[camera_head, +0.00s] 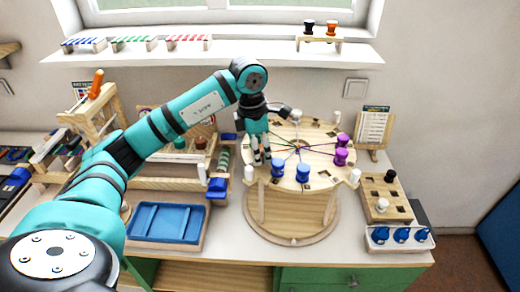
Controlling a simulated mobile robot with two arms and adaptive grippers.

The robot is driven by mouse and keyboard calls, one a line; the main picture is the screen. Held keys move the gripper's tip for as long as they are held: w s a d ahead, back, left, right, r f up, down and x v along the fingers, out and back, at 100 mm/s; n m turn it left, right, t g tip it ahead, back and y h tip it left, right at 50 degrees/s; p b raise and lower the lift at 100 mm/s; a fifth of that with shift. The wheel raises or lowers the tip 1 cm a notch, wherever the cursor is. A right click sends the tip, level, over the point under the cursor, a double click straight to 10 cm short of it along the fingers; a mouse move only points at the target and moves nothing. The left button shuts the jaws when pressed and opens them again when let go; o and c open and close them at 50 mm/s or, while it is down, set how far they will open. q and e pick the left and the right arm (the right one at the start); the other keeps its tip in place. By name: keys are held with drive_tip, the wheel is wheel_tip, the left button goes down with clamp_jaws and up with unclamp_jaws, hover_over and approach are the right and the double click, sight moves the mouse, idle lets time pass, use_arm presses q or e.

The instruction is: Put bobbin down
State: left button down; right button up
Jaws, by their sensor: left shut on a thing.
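My left gripper (261,158) reaches down over the left part of the round wooden braiding disc (318,168). It is shut on a bobbin, which the fingers hide, so I cannot tell its colour or whether it touches the disc. A blue bobbin (277,168) stands just right of the fingers, and another blue bobbin (303,173) stands near the disc's front edge. Two purple bobbins (341,156) stand at the disc's right side. Coloured threads run to the disc's centre. My right gripper is not in view.
White pegs (249,174) stand around the disc. A blue tray (166,222) and wooden racks lie to the left. A wooden block with holes (386,198) and a white tray with blue items (399,237) are at the right. A shelf (225,54) runs along the back.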

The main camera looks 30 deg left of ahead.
use_arm(q)
drive_tip(key=shift+f, duration=0.1)
drive_tip(key=c, duration=1.3)
unclamp_jaws()
drive_tip(key=shift+s, duration=0.1)
drive_tip(key=shift+c, duration=0.2)
drive_tip(key=shift+o, duration=0.7)
drive_tip(key=shift+r, duration=0.3)
wheel_tip(320, 180, up, 12)
drive_tip(key=s+a, duration=0.1)
drive_tip(key=shift+f+b, duration=0.15)
drive_tip(key=shift+b, duration=0.25)
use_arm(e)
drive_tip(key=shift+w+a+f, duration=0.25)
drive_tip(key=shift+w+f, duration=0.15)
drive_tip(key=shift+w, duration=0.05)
use_arm(q)
drive_tip(key=shift+f, duration=0.1)
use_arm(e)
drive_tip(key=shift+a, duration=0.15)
